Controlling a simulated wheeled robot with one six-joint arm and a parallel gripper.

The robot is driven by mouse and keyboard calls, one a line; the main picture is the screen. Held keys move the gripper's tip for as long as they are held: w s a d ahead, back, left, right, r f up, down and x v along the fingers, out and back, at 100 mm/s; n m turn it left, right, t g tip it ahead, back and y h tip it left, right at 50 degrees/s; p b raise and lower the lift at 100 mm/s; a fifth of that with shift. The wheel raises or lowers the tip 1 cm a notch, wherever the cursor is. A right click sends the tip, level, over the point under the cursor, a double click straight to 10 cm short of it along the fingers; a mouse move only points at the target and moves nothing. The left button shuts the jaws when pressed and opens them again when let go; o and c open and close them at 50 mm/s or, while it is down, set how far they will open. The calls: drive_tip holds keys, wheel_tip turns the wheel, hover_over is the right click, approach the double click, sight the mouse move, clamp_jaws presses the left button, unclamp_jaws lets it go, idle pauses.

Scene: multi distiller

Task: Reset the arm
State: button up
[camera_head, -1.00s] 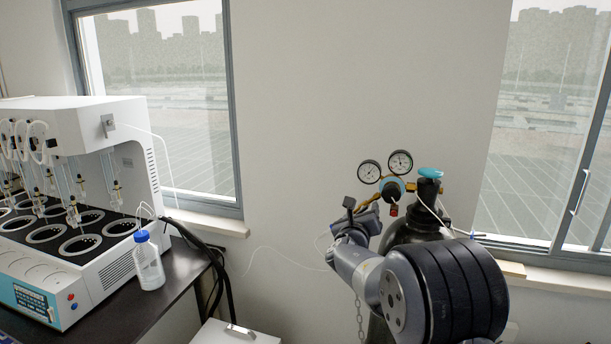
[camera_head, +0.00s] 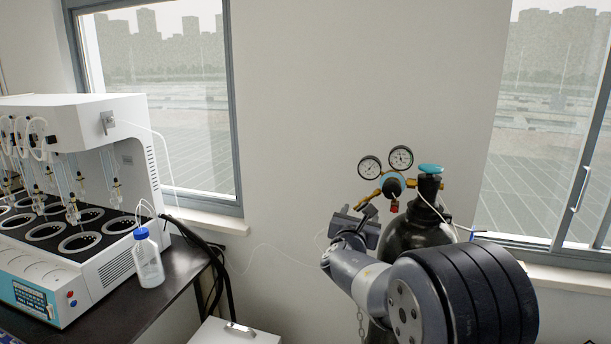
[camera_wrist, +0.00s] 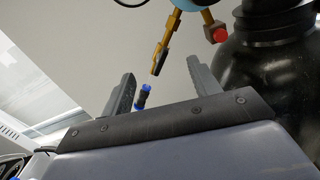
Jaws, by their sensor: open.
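My gripper (camera_wrist: 160,85) shows in the wrist view with its two dark grey fingers spread apart. No object is held between them. Behind the gap, a brass fitting with a black and blue connector (camera_wrist: 143,95) hangs from the regulator, apart from the fingers as far as I can tell. In the head view my gripper (camera_head: 358,226) is at the end of my arm, in front of the gas cylinder and below the regulator; its fingertips are hard to make out there.
A black gas cylinder (camera_head: 415,235) with a brass regulator and two gauges (camera_head: 386,162) stands by the wall, close to my gripper. At left, a white multi distiller (camera_head: 128,150) and a blue-capped bottle (camera_head: 148,262) stand on a dark bench (camera_head: 178,285). The wall between the windows is clear.

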drive_tip(key=shift+b+v, duration=0.7)
drive_tip(key=shift+v, duration=2.1)
drive_tip(key=shift+f, duration=0.1)
